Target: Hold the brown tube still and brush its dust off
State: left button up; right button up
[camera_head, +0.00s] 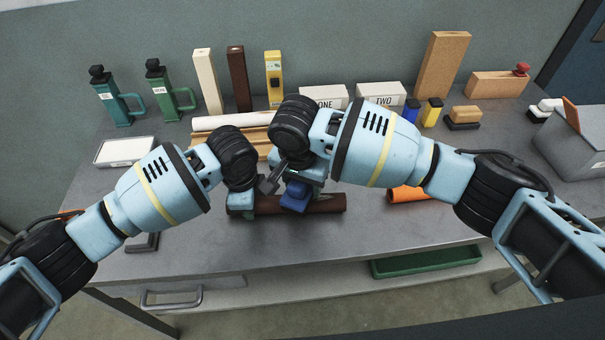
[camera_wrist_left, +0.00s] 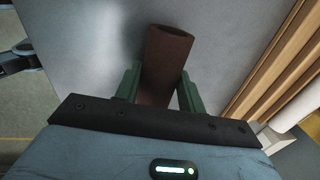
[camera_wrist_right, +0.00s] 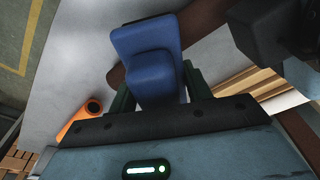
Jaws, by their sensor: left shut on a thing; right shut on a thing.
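The dark brown tube (camera_head: 328,204) lies across the grey table near its front edge. My left gripper (camera_head: 241,206) is shut on its left part; the left wrist view shows the tube (camera_wrist_left: 166,62) between the green fingers. My right gripper (camera_wrist_right: 158,88) is shut on a blue brush (camera_wrist_right: 148,62). In the head view the brush (camera_head: 295,196) is over the tube's middle, just right of my left gripper. Its underside is hidden, so I cannot tell whether it touches the tube. I cannot make out dust on the tube.
A wooden rack (camera_head: 200,139) with a white tube (camera_head: 215,122) lies behind the grippers. An orange tube (camera_head: 407,194) is to the right. Boxes ONE (camera_head: 334,95) and TWO (camera_head: 381,94), bottles and blocks line the back. A grey bin (camera_head: 578,150) stands far right.

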aim_at(334, 195)
jog(key=shift+f, duration=0.7)
jog(key=shift+d, duration=0.95)
jog(key=shift+c, duration=0.9)
jog(key=shift+s+d, duration=0.15)
jog(key=shift+d, duration=2.75)
jog(key=shift+d+r, duration=0.1)
jog(key=shift+r, duration=0.05)
jog(key=shift+a, duration=4.1)
jog(key=shift+d+r, duration=0.15)
jog(key=shift+r, duration=3.85)
pick_arm(q)
jog(key=o, duration=1.3)
jog(key=shift+c, duration=0.2)
